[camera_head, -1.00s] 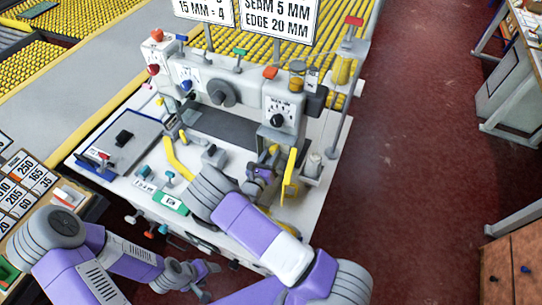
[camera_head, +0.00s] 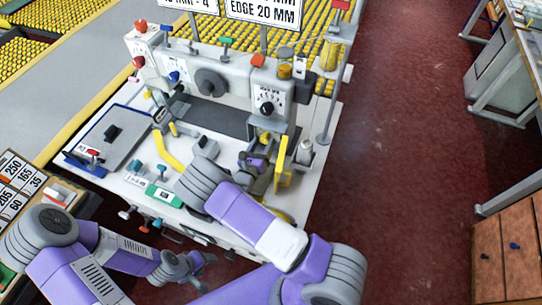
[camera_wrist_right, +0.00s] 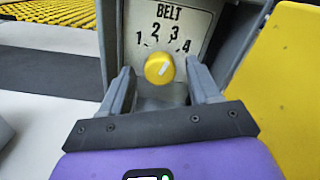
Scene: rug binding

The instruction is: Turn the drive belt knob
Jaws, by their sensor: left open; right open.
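The drive belt knob (camera_wrist_right: 160,69) is a round yellow knob with a pale pointer line, in the right wrist view. It sits on a grey plate marked BELT with numbers 1 to 4, and its pointer slants up and right, towards the 3. My right gripper (camera_wrist_right: 160,84) is open, one finger to each side of the knob; contact cannot be told. In the head view my right gripper (camera_head: 257,163) is at the machine's right end, and the knob is hidden there. My left gripper (camera_head: 190,270) is open and empty, low in front of the machine table.
The white machine (camera_head: 210,75) carries other knobs and a black dial (camera_head: 267,108). A yellow guard plate (camera_head: 284,165) stands close right of my right gripper, also in the right wrist view (camera_wrist_right: 285,90). A grey tray (camera_head: 110,137) lies left.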

